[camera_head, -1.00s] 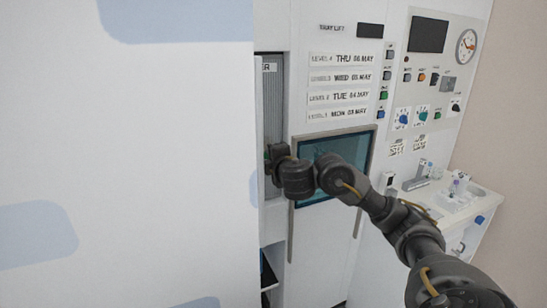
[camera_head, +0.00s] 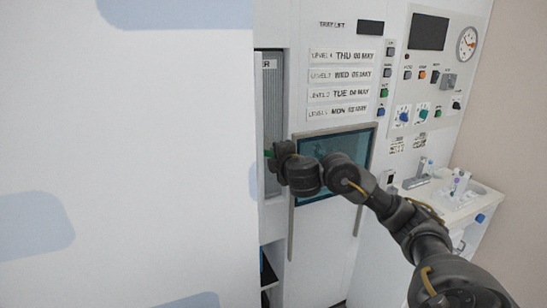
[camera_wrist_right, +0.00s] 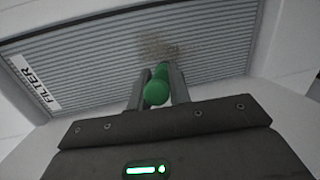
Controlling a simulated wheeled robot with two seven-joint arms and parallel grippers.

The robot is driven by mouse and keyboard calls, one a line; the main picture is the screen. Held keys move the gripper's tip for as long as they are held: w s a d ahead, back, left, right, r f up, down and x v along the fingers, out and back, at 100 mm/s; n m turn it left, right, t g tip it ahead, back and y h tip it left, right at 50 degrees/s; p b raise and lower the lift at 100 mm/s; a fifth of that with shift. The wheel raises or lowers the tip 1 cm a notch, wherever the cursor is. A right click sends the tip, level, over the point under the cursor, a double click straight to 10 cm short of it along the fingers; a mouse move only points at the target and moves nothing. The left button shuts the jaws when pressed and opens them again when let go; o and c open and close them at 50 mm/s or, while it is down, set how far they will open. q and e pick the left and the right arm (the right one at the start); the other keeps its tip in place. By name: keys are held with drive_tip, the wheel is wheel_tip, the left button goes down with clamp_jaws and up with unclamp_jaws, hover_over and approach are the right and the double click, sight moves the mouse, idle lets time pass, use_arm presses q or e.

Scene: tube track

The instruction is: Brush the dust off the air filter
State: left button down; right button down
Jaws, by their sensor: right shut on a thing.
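The air filter (camera_wrist_right: 100,65) is a grey ribbed panel with a white FILTER label; it fills the upper part of the right wrist view. A brown dust patch (camera_wrist_right: 158,46) lies on its ribs. In the head view only a narrow strip of the filter (camera_head: 272,95) shows beside the large white panel. My right gripper (camera_wrist_right: 157,85) is shut on a green-handled brush (camera_wrist_right: 156,92), which points toward the dust patch. The brush's bristle end is hidden, so I cannot tell whether it touches the filter. My left gripper is not in view.
A large white and pale blue panel (camera_head: 120,150) blocks the left half of the head view. Right of the filter are a glass window (camera_head: 325,165), day labels, buttons and a gauge (camera_head: 467,43). A small sink counter (camera_head: 470,200) stands at the right.

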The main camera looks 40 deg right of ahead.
drive_tip(key=shift+d, duration=0.15)
drive_tip(key=shift+s+d, duration=0.25)
drive_tip(key=shift+d, duration=0.55)
drive_tip(key=shift+a, duration=0.2)
drive_tip(key=shift+w+a, duration=0.3)
drive_tip(key=shift+a, duration=0.6)
drive_tip(key=shift+w+a, duration=0.25)
drive_tip(key=shift+a, duration=0.5)
drive_tip(key=shift+d, duration=0.1)
